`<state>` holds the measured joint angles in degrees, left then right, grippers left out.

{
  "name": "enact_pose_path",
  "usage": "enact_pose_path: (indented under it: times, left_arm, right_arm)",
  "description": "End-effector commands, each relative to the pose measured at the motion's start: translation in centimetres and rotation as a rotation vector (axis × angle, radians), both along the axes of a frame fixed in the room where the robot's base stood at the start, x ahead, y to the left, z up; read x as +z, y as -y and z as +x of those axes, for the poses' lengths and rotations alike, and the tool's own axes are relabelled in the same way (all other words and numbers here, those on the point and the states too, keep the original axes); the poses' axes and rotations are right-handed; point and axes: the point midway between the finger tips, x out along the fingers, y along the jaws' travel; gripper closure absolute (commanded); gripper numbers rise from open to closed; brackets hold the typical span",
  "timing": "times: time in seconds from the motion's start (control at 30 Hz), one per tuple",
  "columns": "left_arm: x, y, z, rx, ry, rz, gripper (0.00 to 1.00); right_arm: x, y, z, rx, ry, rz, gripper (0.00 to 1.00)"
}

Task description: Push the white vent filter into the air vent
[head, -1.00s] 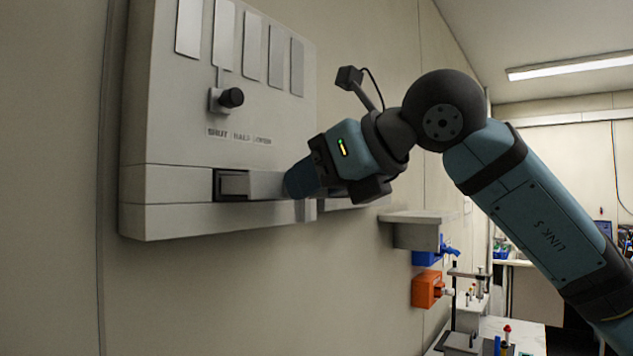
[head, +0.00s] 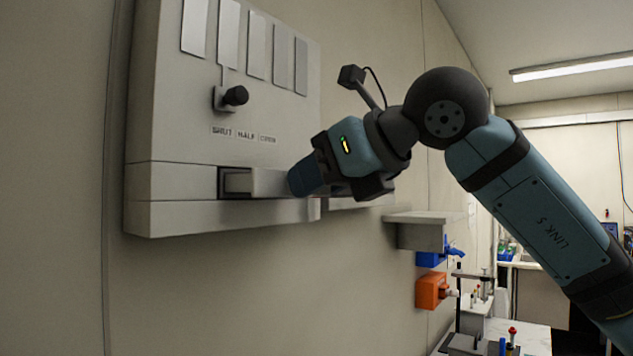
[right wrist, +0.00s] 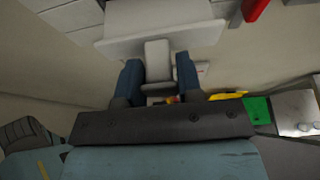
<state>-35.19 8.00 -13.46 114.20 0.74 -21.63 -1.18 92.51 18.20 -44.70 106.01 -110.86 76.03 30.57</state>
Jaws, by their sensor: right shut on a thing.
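The air vent (head: 165,110) is a pale grey wall box with flat slats and a dark-framed opening low on its front. The white vent filter (head: 268,182) is a pale block standing out from that opening, its far end at or inside the dark frame; how deep it sits cannot be told. My right gripper (head: 297,180) is shut on its outer end. In the right wrist view, the filter (right wrist: 158,57) lies between the two blue fingers of my right gripper (right wrist: 157,66) and points at the box. My left gripper is not in view.
A black knob (head: 236,96) sticks out above the opening, over the SHUT, HALF and OPEN labels. Right of the box are a small wall shelf (head: 420,218), a blue holder (head: 430,259) and an orange holder (head: 431,291). The wall below the box is clear.

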Motion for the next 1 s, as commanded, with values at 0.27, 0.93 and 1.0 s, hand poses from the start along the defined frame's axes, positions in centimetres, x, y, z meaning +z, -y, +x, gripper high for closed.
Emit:
enact_pose_path:
  times: [0.27,0.93,1.0]
  left_arm:
    - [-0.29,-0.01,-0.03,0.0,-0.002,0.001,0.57]
    - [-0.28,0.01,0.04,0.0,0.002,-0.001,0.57]
    - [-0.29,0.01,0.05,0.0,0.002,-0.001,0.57]
  right_arm:
    - [0.02,-0.04,0.03,0.0,0.0,0.0,0.91]
    - [0.03,-0.84,0.6,0.0,0.001,0.001,0.91]
    - [0.03,-0.93,0.65,0.0,0.001,0.0,0.91]
